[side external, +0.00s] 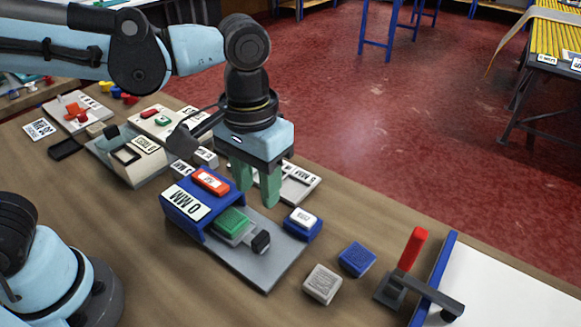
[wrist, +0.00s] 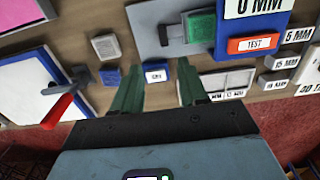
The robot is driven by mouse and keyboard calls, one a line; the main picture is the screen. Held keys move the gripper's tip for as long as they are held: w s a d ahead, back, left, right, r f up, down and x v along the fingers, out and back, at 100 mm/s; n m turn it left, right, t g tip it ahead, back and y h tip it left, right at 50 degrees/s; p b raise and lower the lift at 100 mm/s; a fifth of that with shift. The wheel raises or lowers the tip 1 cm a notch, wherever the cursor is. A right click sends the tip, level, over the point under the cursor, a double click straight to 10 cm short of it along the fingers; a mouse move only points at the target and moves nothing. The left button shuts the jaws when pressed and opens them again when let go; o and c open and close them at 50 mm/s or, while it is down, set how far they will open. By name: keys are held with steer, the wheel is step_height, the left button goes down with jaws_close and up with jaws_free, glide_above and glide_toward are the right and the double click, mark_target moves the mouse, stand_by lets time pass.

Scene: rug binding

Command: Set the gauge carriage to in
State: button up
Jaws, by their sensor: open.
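A gauge with a blue housing (side external: 186,203) labelled 0 MM stands on a grey plate (side external: 262,269). A red TEST block (side external: 210,181) is on its top. A green block (side external: 229,221) with a black knob (side external: 261,242), which seems to be the gauge carriage, sits partly outside the housing's open side. In the wrist view, the green block (wrist: 201,26), the knob (wrist: 163,35) and the housing (wrist: 267,22) are at the top. My gripper (side external: 255,197) is open and empty above the plate, apart from the carriage; its green fingers (wrist: 158,80) also show in the wrist view.
A white-topped blue block (side external: 302,222) stands beside the plate. A blue block (side external: 357,259), a grey block (side external: 323,284) and a red-handled lever (side external: 411,250) lie to the right, before a white, blue-edged board (side external: 500,291). Labelled pieces (side external: 300,184) and another fixture (side external: 130,158) are behind.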

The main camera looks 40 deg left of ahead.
steer(key=a+f+t, duration=0.1)
steer(key=a+t, duration=0.6)
steer(key=a, duration=1)
steer(key=w+r+g, duration=0.4)
steer(key=w+g, duration=0.1)
steer(key=g, duration=0.1)
steer(key=shift+d+g, duration=0.15)
steer(key=shift+g, duration=0.25)
steer(key=shift+w, duration=0.1)
glide_above(260, 236)
step_height(260, 236, down, 3)
steer(key=shift+f, duration=6.1)
